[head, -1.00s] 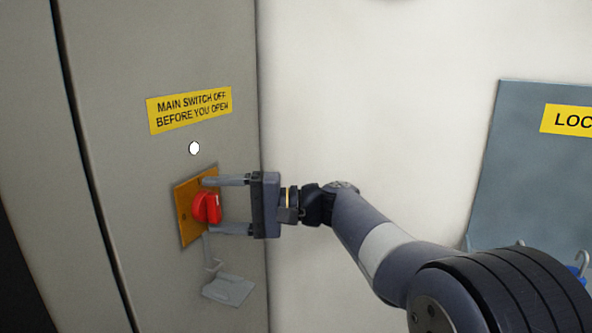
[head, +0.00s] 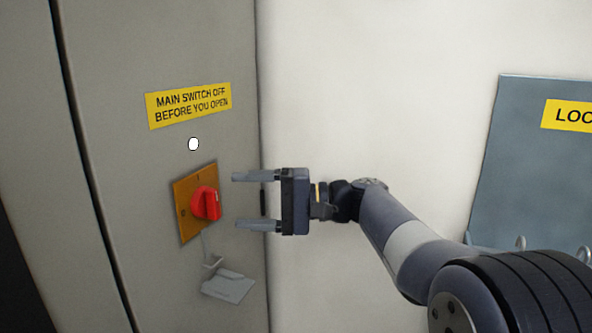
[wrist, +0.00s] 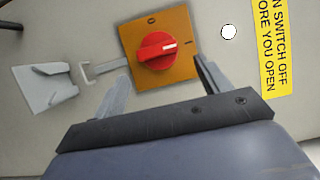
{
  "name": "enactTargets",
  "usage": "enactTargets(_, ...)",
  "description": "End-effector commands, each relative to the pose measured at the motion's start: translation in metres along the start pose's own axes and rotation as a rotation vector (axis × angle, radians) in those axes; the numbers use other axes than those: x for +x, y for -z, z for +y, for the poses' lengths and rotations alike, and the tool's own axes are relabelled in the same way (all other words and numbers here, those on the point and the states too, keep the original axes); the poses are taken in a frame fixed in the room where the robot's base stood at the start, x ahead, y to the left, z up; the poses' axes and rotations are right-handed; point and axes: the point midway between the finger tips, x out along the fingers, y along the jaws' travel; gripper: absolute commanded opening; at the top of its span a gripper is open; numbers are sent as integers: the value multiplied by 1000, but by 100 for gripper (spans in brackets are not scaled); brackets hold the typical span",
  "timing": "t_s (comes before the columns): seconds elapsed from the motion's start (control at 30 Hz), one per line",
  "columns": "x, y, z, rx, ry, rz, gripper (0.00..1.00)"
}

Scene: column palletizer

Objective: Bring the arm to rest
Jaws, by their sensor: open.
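My gripper (head: 256,201) is open and empty, its two fingers pointing left toward the grey cabinet. The red rotary switch (head: 206,203) sits on an orange-yellow plate (head: 184,222) on the cabinet front, a short gap left of the fingertips. In the wrist view the red knob (wrist: 155,51) lies ahead of and between my fingers, and its white mark points toward the I on the plate. Nothing is between the fingers.
The grey cabinet (head: 130,50) bears a yellow warning label (head: 188,105), a white round lamp (head: 193,144) and a grey hasp (head: 228,286) below the switch. A blue-grey board (head: 540,180) with hooks hangs at the right. White wall lies between.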

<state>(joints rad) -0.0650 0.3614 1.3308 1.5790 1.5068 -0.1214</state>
Motion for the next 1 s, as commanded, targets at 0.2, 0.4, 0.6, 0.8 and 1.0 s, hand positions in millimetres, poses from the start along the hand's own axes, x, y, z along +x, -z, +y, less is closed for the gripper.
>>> enactTargets(0.2,45,-1,-1,1,0,-5,72)
enactTargets(0.4,52,0,-5,-188,-77,1,72)
enactTargets(0.6,52,-2,-8,-426,-176,0,72)
enactTargets(0.8,53,-4,-11,-656,-271,0,72)
enactTargets(1.0,54,-7,-14,-879,-363,-1,72)
